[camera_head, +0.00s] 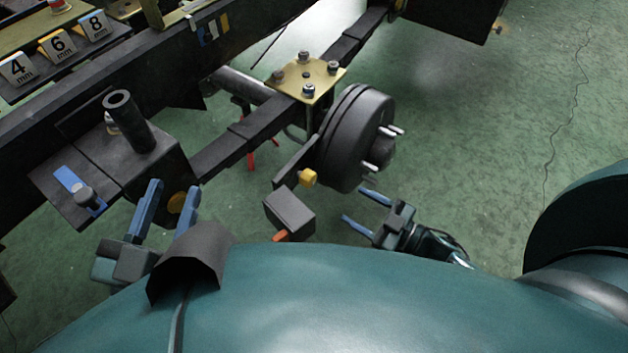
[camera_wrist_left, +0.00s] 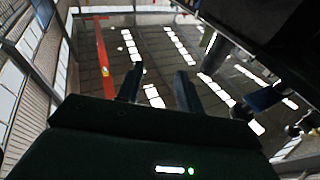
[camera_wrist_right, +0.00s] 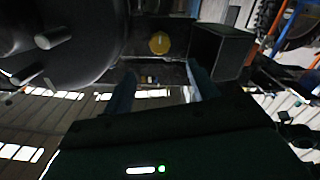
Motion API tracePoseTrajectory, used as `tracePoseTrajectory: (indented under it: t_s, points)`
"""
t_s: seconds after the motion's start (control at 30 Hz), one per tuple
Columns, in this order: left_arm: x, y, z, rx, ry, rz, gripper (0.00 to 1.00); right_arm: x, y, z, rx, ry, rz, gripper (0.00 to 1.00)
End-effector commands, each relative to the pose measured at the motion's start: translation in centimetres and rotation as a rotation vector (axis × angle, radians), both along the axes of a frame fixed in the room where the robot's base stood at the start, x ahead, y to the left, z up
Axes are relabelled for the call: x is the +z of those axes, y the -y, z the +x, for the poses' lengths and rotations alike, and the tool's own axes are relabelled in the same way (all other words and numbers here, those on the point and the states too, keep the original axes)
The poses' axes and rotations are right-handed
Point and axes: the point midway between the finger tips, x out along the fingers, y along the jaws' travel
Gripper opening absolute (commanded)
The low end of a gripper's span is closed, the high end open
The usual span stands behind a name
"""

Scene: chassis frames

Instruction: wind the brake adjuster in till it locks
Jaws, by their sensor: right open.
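The brake adjuster appears to be the small yellow knob (camera_head: 307,178) on a dark bracket below the brake drum (camera_head: 346,142). In the right wrist view the knob (camera_wrist_right: 159,43) is ahead of the open fingers, with a pale line on its face, and the drum (camera_wrist_right: 75,40) is to the left. My right gripper (camera_head: 355,205) is open and empty, right of the knob and apart from it, fingers pointing left. My left gripper (camera_head: 172,190) is open and empty, fingers up, near the block with the black tube at left.
A dark box (camera_head: 289,211) with an orange part hangs just below the knob; it also shows right of the fingers in the right wrist view (camera_wrist_right: 220,52). Wheel studs stick out of the drum. The chassis rail (camera_head: 110,70) crosses the left. Green floor (camera_head: 480,150) is free at right.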

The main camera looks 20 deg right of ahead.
Motion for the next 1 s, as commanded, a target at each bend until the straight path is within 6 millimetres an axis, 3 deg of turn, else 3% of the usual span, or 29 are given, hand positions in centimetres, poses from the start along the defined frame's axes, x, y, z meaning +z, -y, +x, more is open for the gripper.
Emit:
tracePoseTrajectory:
  t_s: [0.4, 0.6, 1.0]
  points:
    - [-0.9, 0.3, -0.2, -0.025, -0.001, -0.041, 0.36, -0.1, -4.7, 6.0, 0.002, 0.007, 0.003, 0.59]
    - [1.5, 0.2, 0.5, -0.037, 0.131, -0.032, 0.36, -0.1, -6.8, 8.7, 0.001, 0.004, 0.003, 0.59]
    - [2.5, 0.0, 0.8, -0.034, 0.193, -0.025, 0.36, 0.1, -8.0, 10.2, 0.001, 0.0, 0.001, 0.59]
